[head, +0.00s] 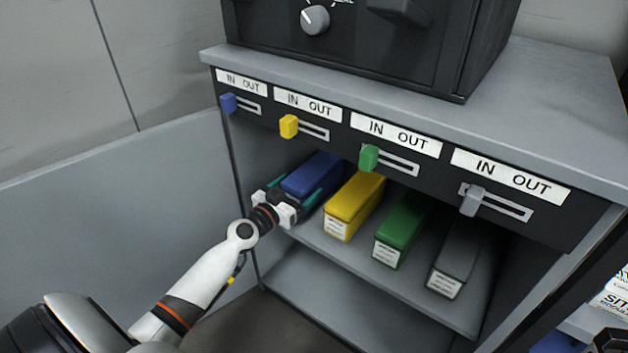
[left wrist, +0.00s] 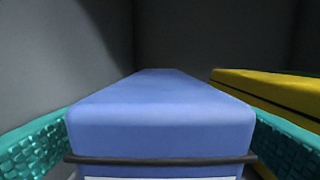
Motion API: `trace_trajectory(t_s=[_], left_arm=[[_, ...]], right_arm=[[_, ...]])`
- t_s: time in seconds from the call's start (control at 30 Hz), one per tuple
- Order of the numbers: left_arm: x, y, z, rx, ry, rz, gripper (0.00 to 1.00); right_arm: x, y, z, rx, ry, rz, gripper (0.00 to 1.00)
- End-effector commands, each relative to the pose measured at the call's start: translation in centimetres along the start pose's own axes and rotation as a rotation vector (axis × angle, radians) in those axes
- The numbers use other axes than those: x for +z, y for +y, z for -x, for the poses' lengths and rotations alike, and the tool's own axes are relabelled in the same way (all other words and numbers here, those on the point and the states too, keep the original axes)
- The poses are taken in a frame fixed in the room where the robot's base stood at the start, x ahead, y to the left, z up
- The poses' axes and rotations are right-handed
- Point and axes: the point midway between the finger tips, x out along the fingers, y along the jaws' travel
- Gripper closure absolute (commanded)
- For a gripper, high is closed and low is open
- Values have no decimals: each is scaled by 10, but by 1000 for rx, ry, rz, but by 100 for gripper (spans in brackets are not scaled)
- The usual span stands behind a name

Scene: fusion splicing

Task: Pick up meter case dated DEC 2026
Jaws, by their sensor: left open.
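A blue case (head: 312,172) stands at the left end of the upper shelf. My left gripper (head: 291,194) is at its front end, with its teal fingers open on either side of it. In the left wrist view the blue case (left wrist: 160,115) fills the middle, between the two fingers; its label shows only as a white strip at the bottom edge. A yellow case (head: 355,200), a green case (head: 402,228) and a grey case (head: 458,258) stand to the right, with white front labels too small to read. The yellow case also shows in the left wrist view (left wrist: 265,95).
The grey cabinet (head: 545,110) has a slider above each case: blue (head: 228,103), yellow (head: 289,126), green (head: 369,157) and grey (head: 472,201), each at the IN side. The lower shelf (head: 345,305) looks empty. A dark device (head: 400,45) stands on top.

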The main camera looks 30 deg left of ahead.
Motion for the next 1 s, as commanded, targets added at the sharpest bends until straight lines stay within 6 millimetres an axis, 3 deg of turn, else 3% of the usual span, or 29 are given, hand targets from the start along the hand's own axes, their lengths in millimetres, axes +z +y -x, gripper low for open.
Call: trace_trajectory(t_s=[0.2, 0.47, 0.87, 1.0], left_arm=[[0, 0, -25, 0, 0, 1, 13], [0, 0, -27, -1, 0, 0, 13], [0, 0, -26, 0, 0, 0, 78], [2, 0, -27, 1, -4, -1, 78]], right_arm=[[0, 0, 0, -1, 2, 0, 84], [0, 0, 1, -1, 3, -1, 84], [-1, 0, 2, -2, 7, -1, 84], [-1, 0, 2, -2, 7, -1, 84]])
